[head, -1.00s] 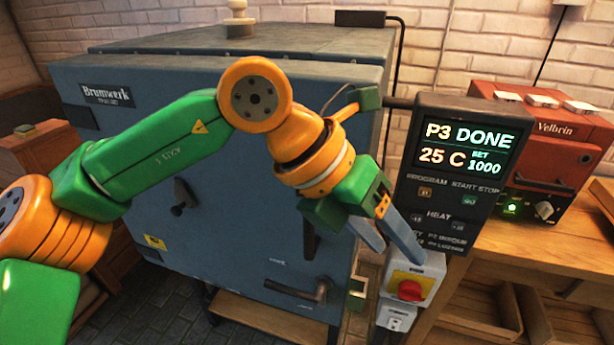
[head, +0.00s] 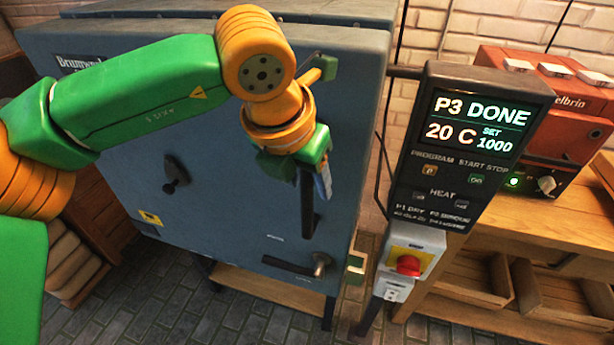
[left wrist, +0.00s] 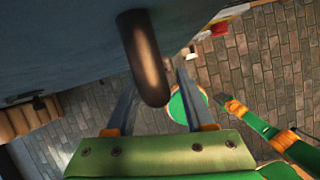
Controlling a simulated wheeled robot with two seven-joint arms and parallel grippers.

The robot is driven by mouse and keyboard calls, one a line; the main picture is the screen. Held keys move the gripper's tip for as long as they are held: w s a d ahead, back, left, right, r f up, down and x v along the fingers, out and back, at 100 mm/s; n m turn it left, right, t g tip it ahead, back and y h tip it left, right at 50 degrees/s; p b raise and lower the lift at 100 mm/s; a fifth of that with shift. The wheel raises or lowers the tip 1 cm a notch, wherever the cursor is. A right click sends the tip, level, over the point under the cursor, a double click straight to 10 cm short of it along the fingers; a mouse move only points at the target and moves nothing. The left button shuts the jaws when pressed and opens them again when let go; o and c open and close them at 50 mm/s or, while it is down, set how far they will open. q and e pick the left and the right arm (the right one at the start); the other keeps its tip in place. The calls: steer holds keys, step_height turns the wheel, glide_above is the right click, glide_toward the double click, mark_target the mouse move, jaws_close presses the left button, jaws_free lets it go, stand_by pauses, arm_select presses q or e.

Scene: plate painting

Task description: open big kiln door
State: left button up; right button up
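The big kiln (head: 110,130) is a blue-grey box, and its front door is shut. A dark vertical bar handle (head: 308,212) stands on the door's right part, with a dark horizontal lever (head: 290,266) below it. My left gripper (head: 322,182) is at the upper part of the bar handle. In the left wrist view my left gripper (left wrist: 156,82) is open, with the rounded bar handle (left wrist: 146,62) showing between its two fingers. I cannot tell whether a finger touches it.
A control panel (head: 470,135) reading "P3 DONE 20 C" hangs right of the kiln. A switch box with a red knob (head: 408,265) is below it. A wooden bench (head: 550,215) with a small red kiln (head: 560,95) stands at the right. The brick floor (head: 180,310) in front is clear.

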arm_select(q)
jaws_close()
stand_by(1.2)
